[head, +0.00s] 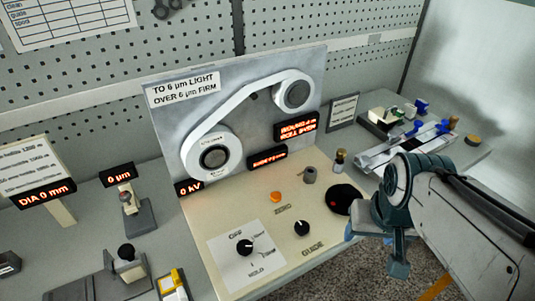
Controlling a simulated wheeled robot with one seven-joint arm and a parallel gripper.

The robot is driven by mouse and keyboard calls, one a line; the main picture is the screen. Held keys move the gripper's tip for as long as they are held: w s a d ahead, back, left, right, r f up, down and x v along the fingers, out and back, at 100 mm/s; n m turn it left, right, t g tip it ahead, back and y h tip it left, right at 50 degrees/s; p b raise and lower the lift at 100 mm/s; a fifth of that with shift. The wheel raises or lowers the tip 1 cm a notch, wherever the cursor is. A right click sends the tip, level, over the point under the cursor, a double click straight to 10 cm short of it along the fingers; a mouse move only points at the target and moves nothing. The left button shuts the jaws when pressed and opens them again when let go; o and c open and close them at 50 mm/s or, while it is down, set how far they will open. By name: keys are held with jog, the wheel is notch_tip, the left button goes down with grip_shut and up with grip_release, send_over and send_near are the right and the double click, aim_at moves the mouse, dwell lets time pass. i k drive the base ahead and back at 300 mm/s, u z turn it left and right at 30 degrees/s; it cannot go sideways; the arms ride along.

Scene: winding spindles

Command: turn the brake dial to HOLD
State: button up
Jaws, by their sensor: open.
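The brake dial (244,246) is a black knob on a white label plate (222,262) at the front left of the cream panel. OFF is printed above it and HOLD below it. A small white mark shows at the knob's right side; its exact setting is too small to read. My gripper (376,250) is open and empty. It is at the right of the panel, well apart from the brake dial, with its fingers pointing down.
A second black knob (301,227), labelled GUIDE, sits right of the brake dial. An orange button (276,197), a grey knob (310,175) and a black disc (343,199) are farther back. The upright board (180,110) carries two rollers and a belt.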

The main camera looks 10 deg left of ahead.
aim_at(245, 246)
jog(key=k, duration=1)
jog(key=u, duration=1)
jog(key=i, duration=0.8)
jog(key=z, duration=0.4)
